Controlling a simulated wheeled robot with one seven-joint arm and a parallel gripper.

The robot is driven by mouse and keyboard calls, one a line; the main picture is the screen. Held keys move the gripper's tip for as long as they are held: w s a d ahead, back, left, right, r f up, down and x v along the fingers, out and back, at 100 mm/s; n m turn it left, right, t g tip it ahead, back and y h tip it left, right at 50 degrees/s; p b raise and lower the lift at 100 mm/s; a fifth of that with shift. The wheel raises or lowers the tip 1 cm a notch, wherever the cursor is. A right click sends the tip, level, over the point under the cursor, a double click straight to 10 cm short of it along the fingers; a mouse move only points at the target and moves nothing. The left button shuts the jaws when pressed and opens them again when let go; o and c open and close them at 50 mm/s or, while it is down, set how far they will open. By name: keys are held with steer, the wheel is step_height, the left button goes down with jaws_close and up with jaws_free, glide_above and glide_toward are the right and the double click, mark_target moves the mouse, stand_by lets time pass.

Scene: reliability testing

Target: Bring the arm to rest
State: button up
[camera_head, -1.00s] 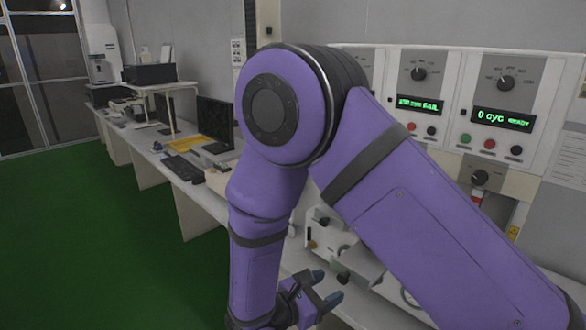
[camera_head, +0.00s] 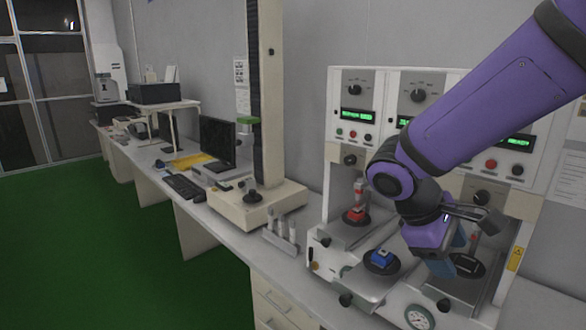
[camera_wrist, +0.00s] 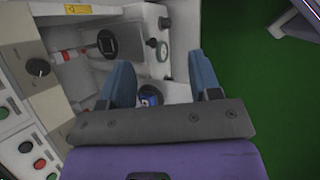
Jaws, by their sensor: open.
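My purple arm (camera_head: 490,95) reaches in from the upper right of the head view, bent at a dark elbow or wrist joint. My gripper (camera_head: 440,268) hangs low over the right part of the test machine, beside a blue block (camera_head: 381,258) on a black disc. In the wrist view my gripper (camera_wrist: 162,78) shows two blue-grey fingers standing wide apart, with nothing between them. The blue block also shows in the wrist view (camera_wrist: 150,99), beyond the fingers and partly covered by the gripper's body.
The cream test machine (camera_head: 338,130) has knobs, green displays and several stations, one with a red block (camera_head: 355,215). A tall column tester (camera_head: 267,100) and a rack of tubes (camera_head: 282,240) stand left of it. A monitor (camera_head: 217,143) is farther along. Green floor (camera_head: 90,250) lies open at left.

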steer(key=s+d+r+m+t+y, duration=0.5)
steer(key=s+r+m+t+y, duration=0.1)
steer(key=s+r, duration=0.4)
steer(key=s+m+y, duration=0.1)
steer(key=m, duration=0.1)
steer(key=shift+m, duration=0.4)
